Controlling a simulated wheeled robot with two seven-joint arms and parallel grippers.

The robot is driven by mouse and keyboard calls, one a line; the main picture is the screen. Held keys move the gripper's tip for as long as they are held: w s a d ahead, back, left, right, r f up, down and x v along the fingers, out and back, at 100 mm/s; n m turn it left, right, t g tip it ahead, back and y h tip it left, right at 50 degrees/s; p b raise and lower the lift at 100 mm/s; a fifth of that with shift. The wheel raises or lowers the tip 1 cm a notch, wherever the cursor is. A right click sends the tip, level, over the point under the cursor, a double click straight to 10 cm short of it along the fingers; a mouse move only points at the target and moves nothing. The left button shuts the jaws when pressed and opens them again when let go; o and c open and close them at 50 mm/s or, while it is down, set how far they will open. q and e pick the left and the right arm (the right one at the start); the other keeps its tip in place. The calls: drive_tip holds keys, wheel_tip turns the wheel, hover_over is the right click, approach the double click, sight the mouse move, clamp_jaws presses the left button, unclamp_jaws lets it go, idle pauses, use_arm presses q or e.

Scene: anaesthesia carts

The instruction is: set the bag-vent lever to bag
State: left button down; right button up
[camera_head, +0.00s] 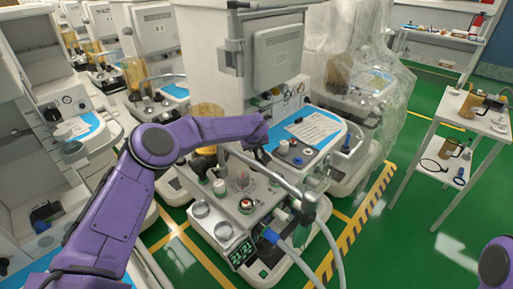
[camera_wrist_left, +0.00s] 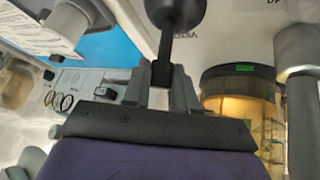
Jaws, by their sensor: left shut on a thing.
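The bag-vent lever (camera_wrist_left: 175,12) shows in the left wrist view as a black rounded piece with a narrow stem. My left gripper (camera_wrist_left: 162,76) is shut on the stem, with one finger on each side. Lettering on the pale panel beside the lever is partly covered and I cannot read it, so the lever's setting is unclear. In the head view my left gripper (camera_head: 261,150) is at the middle cart (camera_head: 205,50), just left of its blue-edged worktop. There the lever is mostly hidden by the gripper and arm. My right gripper is out of view.
An amber-filled canister (camera_wrist_left: 240,95) stands close beside the gripper. A metal rail and hoses (camera_head: 300,198) cross the cart's front. A plastic-draped cart (camera_head: 365,70) stands behind right. A white side table (camera_head: 470,112) is at right, with open green floor (camera_head: 395,235) between.

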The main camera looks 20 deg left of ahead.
use_arm(q)
drive_tip(key=shift+s+d+f+t+y, duration=0.2)
drive_tip(key=shift+s+d+t+y, duration=0.3)
drive_tip(key=shift+y, duration=0.5)
drive_tip(key=shift+s+d+m+t+y, duration=0.15)
drive_tip(key=shift+d+m+t+y, duration=0.15)
drive_tip(key=shift+d+m+y, duration=0.45)
drive_tip(key=shift+a+f+n+y, duration=0.1)
drive_tip(key=shift+f+n+y, duration=0.05)
drive_tip(key=shift+n+y, duration=0.1)
drive_tip(key=c, duration=1)
unclamp_jaws()
drive_tip(key=shift+c, duration=0.2)
drive_tip(key=shift+o, duration=0.5)
drive_tip(key=shift+a+r, duration=0.2)
drive_tip(key=shift+d, duration=0.15)
drive_tip(key=shift+d+r, duration=0.2)
drive_tip(key=shift+r, duration=0.05)
drive_tip(key=b+v, duration=0.1)
drive_tip(key=v, duration=0.6)
drive_tip(key=shift+b, duration=0.3)
